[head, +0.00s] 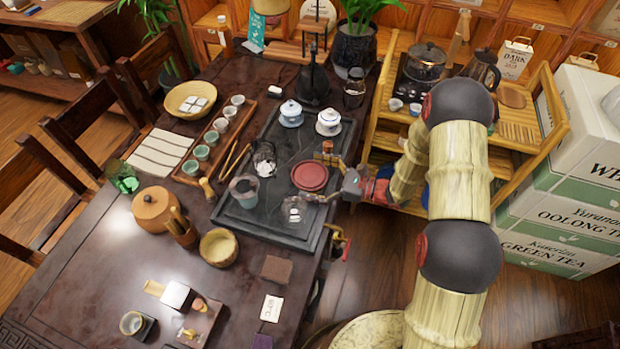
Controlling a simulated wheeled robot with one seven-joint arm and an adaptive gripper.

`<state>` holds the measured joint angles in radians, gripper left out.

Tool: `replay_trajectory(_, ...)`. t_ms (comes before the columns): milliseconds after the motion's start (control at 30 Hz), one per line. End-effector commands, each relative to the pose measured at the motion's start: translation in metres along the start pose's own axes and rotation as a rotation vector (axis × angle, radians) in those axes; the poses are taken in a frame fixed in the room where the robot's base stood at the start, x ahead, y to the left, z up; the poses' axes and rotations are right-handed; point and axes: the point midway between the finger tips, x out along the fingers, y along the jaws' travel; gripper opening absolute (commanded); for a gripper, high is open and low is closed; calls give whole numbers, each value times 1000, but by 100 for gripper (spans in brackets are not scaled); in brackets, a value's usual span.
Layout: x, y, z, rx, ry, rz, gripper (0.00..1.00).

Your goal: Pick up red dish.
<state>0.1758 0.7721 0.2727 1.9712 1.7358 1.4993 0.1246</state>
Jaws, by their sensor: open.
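The red dish (310,176) is round and shallow. It lies flat on the right part of the dark tea tray (235,215). My gripper (314,178) reaches in from the right and is open. One finger is on the far side of the dish and the other on the near side, with the dish's right part between or beneath them. I cannot tell from this view whether the fingers touch it or how high they are above the tray.
Two lidded white cups (329,122) stand behind the dish. A clear glass vessel (294,210) stands close to the near finger, and a glass pitcher (244,191) is to the left. A wooden shelf cart (520,165) is to the right.

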Motion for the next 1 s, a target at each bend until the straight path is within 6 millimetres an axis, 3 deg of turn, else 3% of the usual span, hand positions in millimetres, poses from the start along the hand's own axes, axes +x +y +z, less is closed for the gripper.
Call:
replay_trajectory(133, 0, 0, 0, 0, 0, 0, 100)
replay_trajectory(1000, -1, 0, 0, -1, 0, 0, 51)
